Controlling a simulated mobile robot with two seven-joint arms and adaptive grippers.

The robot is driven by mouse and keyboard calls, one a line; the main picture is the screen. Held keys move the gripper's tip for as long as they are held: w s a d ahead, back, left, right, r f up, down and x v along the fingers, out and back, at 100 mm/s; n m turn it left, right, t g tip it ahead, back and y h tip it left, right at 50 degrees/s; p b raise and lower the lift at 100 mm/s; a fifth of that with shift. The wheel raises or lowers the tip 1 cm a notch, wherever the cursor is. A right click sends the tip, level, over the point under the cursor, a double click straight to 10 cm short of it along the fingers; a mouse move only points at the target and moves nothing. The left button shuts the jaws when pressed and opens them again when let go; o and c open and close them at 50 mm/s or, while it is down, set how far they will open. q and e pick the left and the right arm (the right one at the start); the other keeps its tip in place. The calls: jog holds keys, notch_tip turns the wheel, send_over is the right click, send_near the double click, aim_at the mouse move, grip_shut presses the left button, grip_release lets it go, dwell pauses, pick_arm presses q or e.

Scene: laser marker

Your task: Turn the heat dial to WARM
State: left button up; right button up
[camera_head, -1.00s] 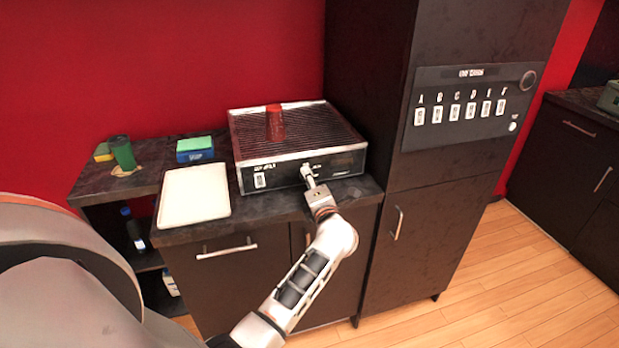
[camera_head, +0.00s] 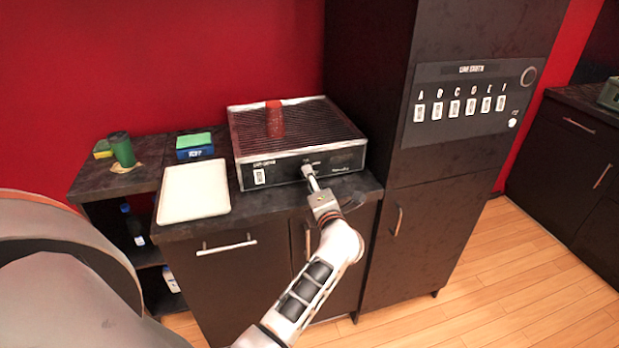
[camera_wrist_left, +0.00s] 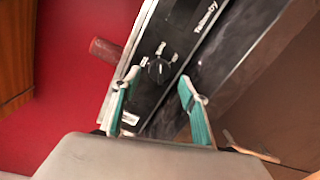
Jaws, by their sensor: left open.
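The warming unit (camera_head: 290,172) is a low box with a ribbed top and a black front panel, standing on the dark counter. Its round black dial (camera_wrist_left: 158,70) shows in the left wrist view, with small white marks around it too blurred to read. My left gripper (camera_head: 310,177) is in front of the panel in the head view and covers the dial there. In the wrist view its teal-padded fingers (camera_wrist_left: 157,84) are open and spread to either side of the dial's line, with nothing between them. Contact with the dial cannot be told. My right gripper is not in view.
A red cup (camera_head: 274,119) stands on the unit's top. A white tray (camera_head: 194,191), a blue and green box (camera_head: 195,147) and a green cup (camera_head: 121,150) sit to the left. A tall dark cabinet (camera_head: 460,150) stands close on the right.

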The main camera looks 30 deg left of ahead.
pick_arm(q)
jog(key=v, duration=0.8)
jog(key=shift+s+d, duration=0.2)
jog(key=shift+d, duration=0.05)
jog(key=s+d+f+m+t+h, duration=0.4)
jog(key=d+m+h, duration=0.15)
jog(key=m, duration=0.65)
jog(key=s+d+f+m+t+h, duration=0.4)
jog(key=m+h, duration=0.3)
jog(key=m, duration=0.4)
jog(key=s+d+f+m+g+h, duration=0.1)
jog(key=s+f+m+g, duration=0.8)
jog(key=s+f, duration=0.9)
jog(key=f+m+h, duration=0.1)
jog(key=f+m, duration=0.1)
jog(key=shift+d+m, duration=0.25)
jog(key=shift+m, duration=0.15)
